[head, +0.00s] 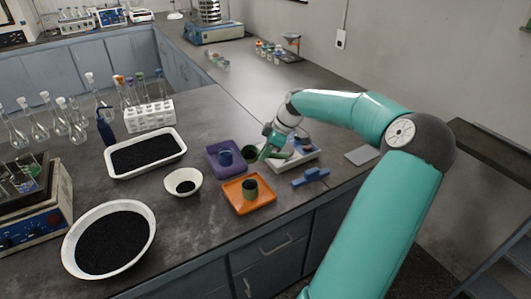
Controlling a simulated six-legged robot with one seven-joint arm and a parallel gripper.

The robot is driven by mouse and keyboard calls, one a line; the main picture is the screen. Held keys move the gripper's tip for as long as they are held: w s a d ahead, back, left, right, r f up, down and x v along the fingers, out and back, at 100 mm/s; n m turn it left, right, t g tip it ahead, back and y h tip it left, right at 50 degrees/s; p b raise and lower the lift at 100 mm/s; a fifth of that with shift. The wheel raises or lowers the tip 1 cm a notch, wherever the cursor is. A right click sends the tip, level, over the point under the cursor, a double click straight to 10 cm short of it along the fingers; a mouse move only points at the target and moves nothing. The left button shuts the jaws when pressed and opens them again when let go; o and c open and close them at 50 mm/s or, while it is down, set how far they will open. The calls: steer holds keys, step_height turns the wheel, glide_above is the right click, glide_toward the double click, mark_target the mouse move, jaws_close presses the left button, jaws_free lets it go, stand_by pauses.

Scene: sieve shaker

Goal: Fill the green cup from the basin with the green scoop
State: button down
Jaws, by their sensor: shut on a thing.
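My gripper (268,153) is at the right of the bench, shut on the green scoop (277,156), beside a pale tray. The scoop's bowl seems to be the dark olive round shape left of the gripper, near the purple tray; its contents are too small to tell. The green cup (250,189) stands upright on an orange tray (234,199), in front of the gripper and apart from it. Its inside looks dark, and I cannot tell how full it is. The large round white basin (69,251) at the front left holds black grains.
A purple tray (214,149) holds a blue cup (225,157). A small white bowl (183,175) and a rectangular white tray (117,170) hold black grains. A blue tool (311,177) lies at right. Flasks and a tube rack (150,115) stand behind.

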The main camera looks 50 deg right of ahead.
steer(key=shift+w+d+g+y, duration=0.1)
steer(key=shift+d+g+y, duration=0.05)
steer(key=shift+g+y, duration=0.3)
steer(key=shift+w+r+m+g+y, duration=0.15)
steer(key=shift+m+g+y, duration=0.5)
steer(key=shift+y, duration=0.6)
steer(key=shift+r+y, duration=0.1)
steer(key=shift+y, duration=0.3)
steer(key=shift+s+g, duration=0.25)
steer(key=shift+g, duration=0.05)
